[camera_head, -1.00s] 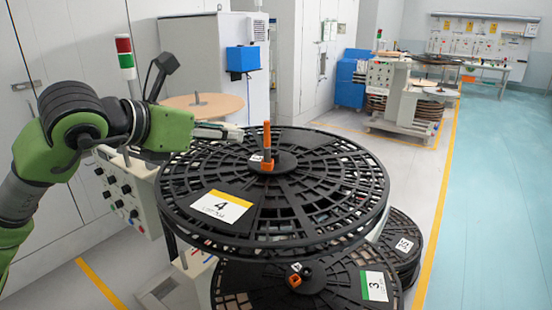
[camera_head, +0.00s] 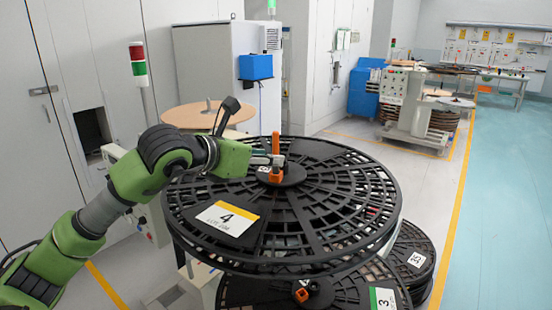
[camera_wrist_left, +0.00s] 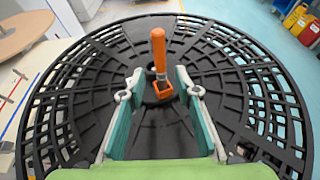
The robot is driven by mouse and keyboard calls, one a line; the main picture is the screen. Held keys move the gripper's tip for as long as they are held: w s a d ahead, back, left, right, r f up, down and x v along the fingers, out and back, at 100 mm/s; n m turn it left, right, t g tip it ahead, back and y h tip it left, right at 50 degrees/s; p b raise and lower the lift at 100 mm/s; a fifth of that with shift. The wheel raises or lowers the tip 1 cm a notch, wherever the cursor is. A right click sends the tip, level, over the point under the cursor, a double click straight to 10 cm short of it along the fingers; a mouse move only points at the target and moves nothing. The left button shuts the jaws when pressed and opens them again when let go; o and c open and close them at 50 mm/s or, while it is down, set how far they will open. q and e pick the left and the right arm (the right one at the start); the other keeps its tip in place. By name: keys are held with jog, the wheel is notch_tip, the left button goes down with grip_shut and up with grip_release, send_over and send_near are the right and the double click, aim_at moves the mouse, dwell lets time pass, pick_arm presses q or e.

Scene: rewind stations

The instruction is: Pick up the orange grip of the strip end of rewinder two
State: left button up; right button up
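An upright orange grip (camera_head: 276,143) stands at the hub of the top black slotted reel (camera_head: 334,185), which carries a label with the number 4. In the left wrist view the grip (camera_wrist_left: 158,45) has a grey section and an orange lower piece (camera_wrist_left: 162,91) beneath it. My left gripper (camera_wrist_left: 160,78) is open, with one teal-sided finger on each side of the grip's lower part. I see gaps between the fingertips and the grip. In the head view my left gripper (camera_head: 264,160) reaches the hub from the left. My right gripper is not in view.
A lower reel labelled 3 (camera_head: 330,296) with an orange piece (camera_head: 301,293) at its hub sits below the top reel. A reel labelled 35 (camera_head: 413,262) is at the right. A wooden disc (camera_head: 185,117) and a grey cabinet (camera_head: 207,75) stand behind. The floor at right is clear.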

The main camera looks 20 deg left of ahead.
pick_arm(q)
jog(key=p+x, duration=0.2)
jog(key=x, duration=0.1)
jog(key=shift+w+d+f, duration=0.15)
jog(key=shift+w, duration=0.05)
jog(key=shift+w+d+f, duration=0.15)
jog(key=shift+w+f, duration=0.15)
jog(key=shift+w, duration=0.05)
jog(key=shift+s+r, duration=0.1)
grip_shut()
